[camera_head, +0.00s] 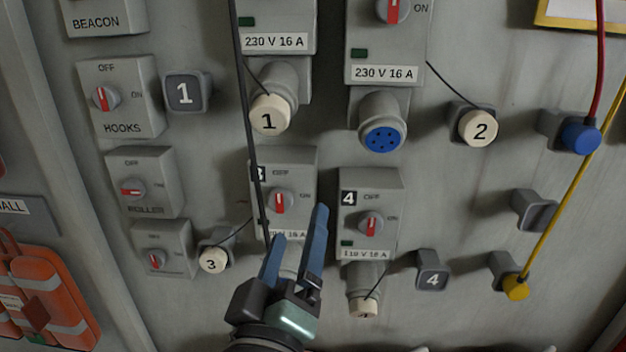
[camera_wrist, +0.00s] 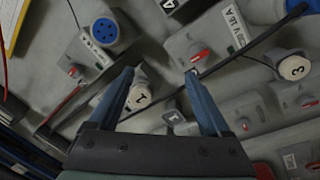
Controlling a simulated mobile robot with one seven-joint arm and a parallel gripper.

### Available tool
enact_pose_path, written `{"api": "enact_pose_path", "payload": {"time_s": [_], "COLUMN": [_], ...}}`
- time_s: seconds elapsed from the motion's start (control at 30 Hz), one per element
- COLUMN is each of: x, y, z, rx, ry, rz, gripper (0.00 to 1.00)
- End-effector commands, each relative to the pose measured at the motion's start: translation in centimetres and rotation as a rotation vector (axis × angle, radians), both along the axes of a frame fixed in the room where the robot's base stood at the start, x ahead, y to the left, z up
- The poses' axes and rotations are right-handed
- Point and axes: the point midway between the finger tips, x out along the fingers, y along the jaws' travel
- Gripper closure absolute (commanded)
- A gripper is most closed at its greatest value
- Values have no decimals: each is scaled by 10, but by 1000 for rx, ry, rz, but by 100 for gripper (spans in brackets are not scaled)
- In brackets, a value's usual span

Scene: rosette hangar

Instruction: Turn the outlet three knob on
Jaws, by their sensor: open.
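The outlet three box (camera_head: 304,165) is a grey box in the head view, with a black "3" tag partly covered by a dark cable. Its knob (camera_head: 280,202) is a grey dial with a red pointer standing upright, toward OFF; ON is marked at the right. My gripper (camera_head: 298,224) is open and empty just below and right of the knob, its blue fingers pointing up the panel. One finger overlaps the box's lower edge and label. In the wrist view the knob (camera_wrist: 201,55) shows just beyond the right fingertip of my gripper (camera_wrist: 159,71). Contact cannot be told.
The outlet four box (camera_head: 390,190) stands close to the right, with its own knob. Outlet one's plug cap (camera_head: 269,115) hangs above. A dark cable (camera_head: 247,100) runs down past the box's left side. The "3" cap (camera_head: 214,260) sits lower left.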

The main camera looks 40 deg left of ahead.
Motion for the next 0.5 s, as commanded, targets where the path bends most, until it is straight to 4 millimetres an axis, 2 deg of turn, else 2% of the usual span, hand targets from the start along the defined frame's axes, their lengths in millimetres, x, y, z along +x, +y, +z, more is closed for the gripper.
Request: {"api": "enact_pose_path", "payload": {"time_s": [0.03,0.1,0.23,0.37,0.5], "x": [-11,-22,-28,-18,2], "y": [15,27,36,43,54], "z": [-11,-27,-41,-41,-39], "rx": [-72,-150,-212,-215,-212], "ry": [20,29,34,30,31], "rz": [31,56,77,77,76], "gripper": [19,19,19,19,19]}}
